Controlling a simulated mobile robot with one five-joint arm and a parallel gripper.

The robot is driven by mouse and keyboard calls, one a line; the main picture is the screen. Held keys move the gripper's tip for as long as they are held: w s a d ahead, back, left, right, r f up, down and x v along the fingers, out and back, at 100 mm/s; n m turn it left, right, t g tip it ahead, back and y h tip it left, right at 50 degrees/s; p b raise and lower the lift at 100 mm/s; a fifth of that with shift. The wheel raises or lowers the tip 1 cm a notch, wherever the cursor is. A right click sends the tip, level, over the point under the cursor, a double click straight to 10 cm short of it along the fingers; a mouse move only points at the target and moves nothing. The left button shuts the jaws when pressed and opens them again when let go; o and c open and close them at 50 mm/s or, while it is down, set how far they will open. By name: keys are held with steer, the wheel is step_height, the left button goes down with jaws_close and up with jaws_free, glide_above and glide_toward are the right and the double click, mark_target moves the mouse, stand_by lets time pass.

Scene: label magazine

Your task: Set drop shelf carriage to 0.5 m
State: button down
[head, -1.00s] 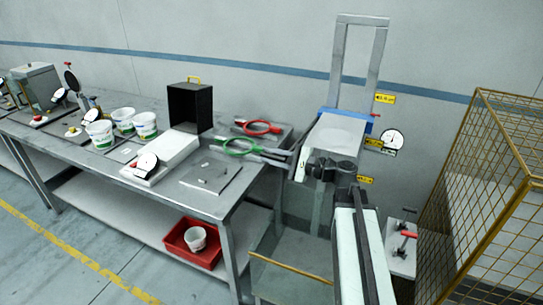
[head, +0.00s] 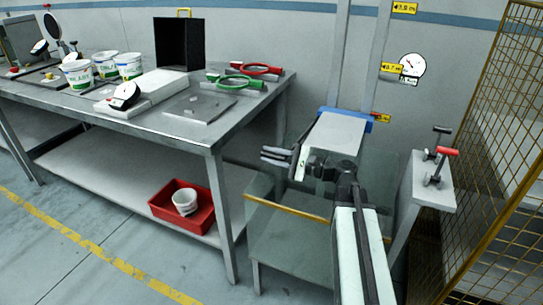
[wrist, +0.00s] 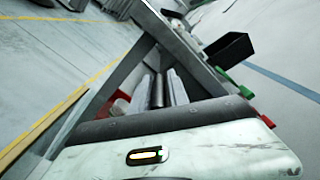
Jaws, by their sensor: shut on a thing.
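The drop shelf carriage (head: 365,121) is a blue piece across the upright rails at right of centre in the head view, partly hidden by the white body of my arm. Its red pointer (head: 374,114) is at about the level of the lowest yellow label (head: 384,118), whose print is too small to read surely. My gripper (head: 272,158) is in front of it, fingers pointing left; the contact with the carriage is hidden. In the wrist view my gripper (wrist: 158,90) shows two grey fingers with a dark rod between them.
A steel bench (head: 225,130) stands left, with a black box (head: 180,43) and green and red ring tools (head: 258,69). A red bin (head: 182,208) is on its lower shelf. A low stand with a yellow bar (head: 287,207) is below my gripper. A yellow mesh cage (head: 490,140) stands right.

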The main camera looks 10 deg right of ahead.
steer(key=shift+f+b, duration=0.35)
steer(key=shift+f, duration=0.5)
steer(key=shift+r, duration=0.1)
steer(key=c, duration=1.4)
jaws_free()
steer(key=shift+o, duration=0.2)
steer(key=v, duration=0.8)
steer(key=shift+a, duration=0.1)
